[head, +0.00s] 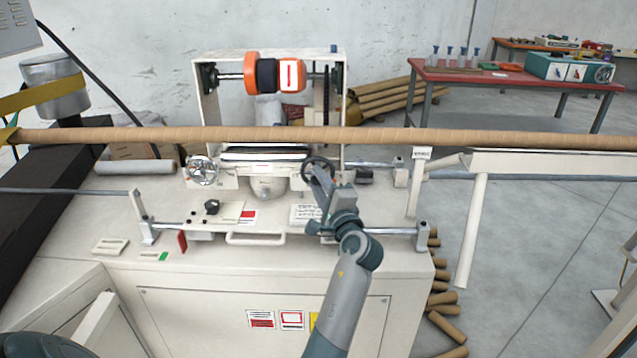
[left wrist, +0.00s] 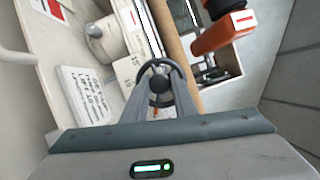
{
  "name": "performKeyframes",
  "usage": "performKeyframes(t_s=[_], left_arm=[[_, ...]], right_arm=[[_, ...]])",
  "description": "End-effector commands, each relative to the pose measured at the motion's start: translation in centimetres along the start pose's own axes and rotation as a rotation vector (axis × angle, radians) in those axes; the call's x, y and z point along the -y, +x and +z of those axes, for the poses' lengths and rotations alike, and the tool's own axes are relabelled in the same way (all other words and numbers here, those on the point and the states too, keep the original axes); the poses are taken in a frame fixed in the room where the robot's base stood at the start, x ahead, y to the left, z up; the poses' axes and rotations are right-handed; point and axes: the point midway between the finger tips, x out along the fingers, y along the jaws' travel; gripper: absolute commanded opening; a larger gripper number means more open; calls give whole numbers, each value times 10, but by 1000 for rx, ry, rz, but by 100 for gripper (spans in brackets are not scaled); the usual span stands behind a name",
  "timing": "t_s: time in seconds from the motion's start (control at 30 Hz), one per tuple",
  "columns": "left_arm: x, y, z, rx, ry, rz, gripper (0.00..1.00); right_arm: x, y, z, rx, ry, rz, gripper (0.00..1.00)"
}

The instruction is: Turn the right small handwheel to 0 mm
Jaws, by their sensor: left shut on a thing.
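The right small handwheel (head: 318,162) is a dark ring on the front of the cream machine, right of the central spindle housing. My left gripper (head: 322,184) reaches up to it from below and partly covers it. In the left wrist view the handwheel (left wrist: 160,67) shows as a dark rim with a round hub, and the fingers of my left gripper (left wrist: 159,98) close on its near part. My right gripper is out of view.
A silver handwheel (head: 201,171) sits left on the machine. A long cardboard tube (head: 400,138) crosses above the machine bed. A printed label plate (left wrist: 88,95) lies beside the gripper. A red table (head: 500,85) stands at the back right, and open floor lies at right.

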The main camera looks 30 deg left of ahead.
Motion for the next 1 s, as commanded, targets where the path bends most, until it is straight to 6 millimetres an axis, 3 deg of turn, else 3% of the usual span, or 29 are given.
performKeyframes(t_s=[0.47, 0.5, 0.57, 1.0], left_arm=[[-1, 0, 0, 0, -24, 12, 3], [-1, 0, 0, 0, -24, 12, 28], [-1, 0, 0, 0, -24, 12, 42], [0, 1, 0, 0, -22, 10, 44]], right_arm=[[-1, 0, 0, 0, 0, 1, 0], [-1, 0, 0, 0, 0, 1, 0], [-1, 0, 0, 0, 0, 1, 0], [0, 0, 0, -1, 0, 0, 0]])
